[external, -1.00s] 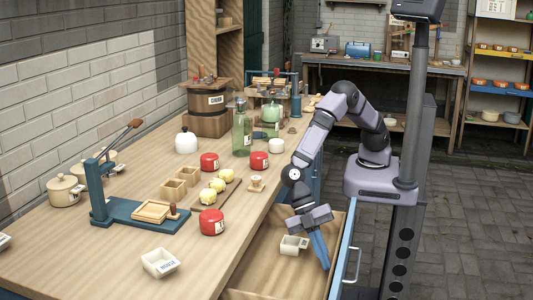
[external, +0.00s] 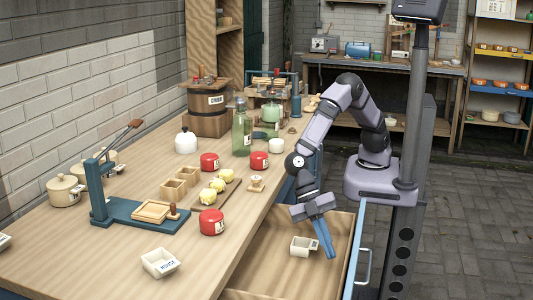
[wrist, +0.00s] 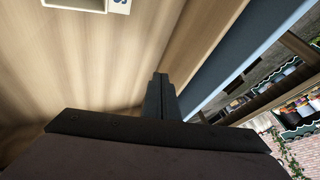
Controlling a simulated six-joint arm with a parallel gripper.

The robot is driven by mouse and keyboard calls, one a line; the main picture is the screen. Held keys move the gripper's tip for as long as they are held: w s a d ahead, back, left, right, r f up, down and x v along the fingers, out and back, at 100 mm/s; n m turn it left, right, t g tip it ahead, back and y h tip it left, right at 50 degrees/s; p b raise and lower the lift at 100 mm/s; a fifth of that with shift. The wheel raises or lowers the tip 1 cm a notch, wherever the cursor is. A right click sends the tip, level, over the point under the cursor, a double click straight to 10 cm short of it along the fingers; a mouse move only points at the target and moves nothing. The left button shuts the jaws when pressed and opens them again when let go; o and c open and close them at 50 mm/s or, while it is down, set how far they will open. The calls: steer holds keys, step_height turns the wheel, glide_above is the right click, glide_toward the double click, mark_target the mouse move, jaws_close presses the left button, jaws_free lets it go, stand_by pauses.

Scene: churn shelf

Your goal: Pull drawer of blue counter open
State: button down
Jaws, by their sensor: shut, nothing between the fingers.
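The drawer (external: 275,262) of the blue counter is pulled out, and its wooden inside shows from above. Its blue front panel (external: 353,262) has a pale bar handle (external: 364,268) on the outer face. My gripper (external: 330,252) is shut and empty, pointing down into the open drawer on the inner side of the front panel. In the wrist view my shut fingers (wrist: 158,95) show over the drawer's wood, beside the blue front panel (wrist: 235,60). Whether the fingertips touch the panel is hard to tell.
A small white box (external: 304,246) lies in the drawer left of my fingers; its edge shows in the wrist view (wrist: 88,5). The countertop (external: 120,225) above holds red tins, a labelled white dish (external: 160,263) and a blue press (external: 140,213). Paved floor (external: 470,220) lies right.

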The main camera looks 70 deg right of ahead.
steer(key=p+v, duration=0.1)
steer(key=v, duration=0.5)
steer(key=shift+p, duration=0.35)
steer(key=shift+w+d, duration=0.1)
steer(key=shift+d, duration=0.05)
steer(key=w+d+m+t, duration=0.1)
steer(key=w+d+m, duration=0.25)
steer(key=d, duration=0.35)
steer(key=w+d+m+t+h, duration=0.1)
steer(key=w+d+m, duration=0.1)
steer(key=w+d, duration=0.4)
steer(key=w+d+m+t, duration=0.1)
steer(key=w+d+m, duration=0.2)
steer(key=d, duration=0.6)
steer(key=s+d+f+m+t+h, duration=0.15)
steer(key=d+m, duration=0.35)
steer(key=d, duration=0.8)
steer(key=s+d+m+t+h, duration=0.15)
steer(key=d+m, duration=0.45)
steer(key=d, duration=0.6)
step_height(320, 180, up, 12)
steer(key=p, duration=1.2)
steer(key=shift+a+h+p, duration=0.2)
steer(key=shift+h+p, duration=0.1)
steer(key=shift+p, duration=0.05)
